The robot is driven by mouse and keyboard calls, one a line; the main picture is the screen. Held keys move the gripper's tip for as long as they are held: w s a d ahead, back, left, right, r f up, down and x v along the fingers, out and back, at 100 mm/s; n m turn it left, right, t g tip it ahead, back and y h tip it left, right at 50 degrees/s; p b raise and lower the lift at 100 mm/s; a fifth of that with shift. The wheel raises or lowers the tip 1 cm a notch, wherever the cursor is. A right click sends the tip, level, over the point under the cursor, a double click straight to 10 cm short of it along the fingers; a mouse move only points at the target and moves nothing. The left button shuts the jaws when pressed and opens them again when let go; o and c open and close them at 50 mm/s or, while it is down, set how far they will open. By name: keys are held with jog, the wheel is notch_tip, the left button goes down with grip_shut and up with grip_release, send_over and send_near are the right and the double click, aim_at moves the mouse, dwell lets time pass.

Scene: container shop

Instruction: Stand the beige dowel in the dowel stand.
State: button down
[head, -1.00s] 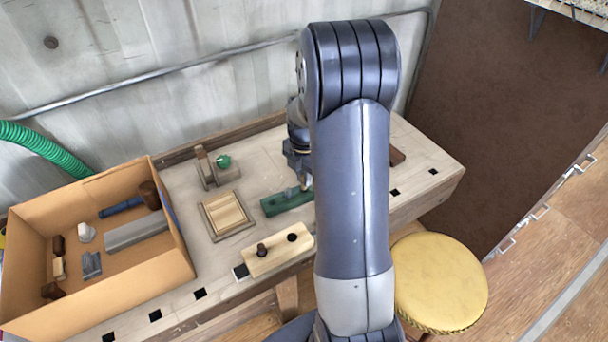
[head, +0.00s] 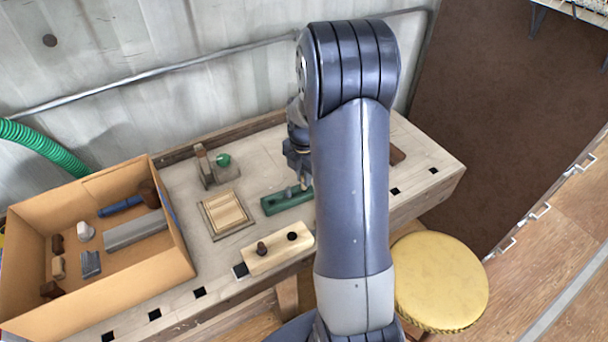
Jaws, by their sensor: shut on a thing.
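My gripper (head: 303,178) is at the far side of the workbench, partly hidden behind my own arm. A short grey stub (head: 289,191) shows at the top of this block. What the jaws hold is mostly hidden, and I cannot make out the beige dowel clearly. The right end of the green block is behind my arm. I cannot tell whether the held thing touches the block.
A beige block (head: 262,262) with a dark peg and a dark hole lies in front. A slatted wooden tray (head: 205,220) and a wooden fixture with a green knob (head: 223,160) are left. A cardboard box (head: 130,285) of parts stands further left. A yellow stool (head: 440,283) is right.

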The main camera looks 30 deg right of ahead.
jog(key=shift+f+b, duration=0.6)
jog(key=shift+f, duration=0.25)
dwell(0.7)
dwell(0.3)
jog(key=c, duration=1.3)
grip_release()
jog(key=shift+c, duration=0.2)
jog(key=shift+r+p, duration=2.6)
jog(key=shift+r, duration=0.95)
jog(key=shift+f, duration=0.2)
notch_tip(320, 180, down, 7)
jog(key=b, duration=0.5)
jog(key=shift+r, duration=0.1)
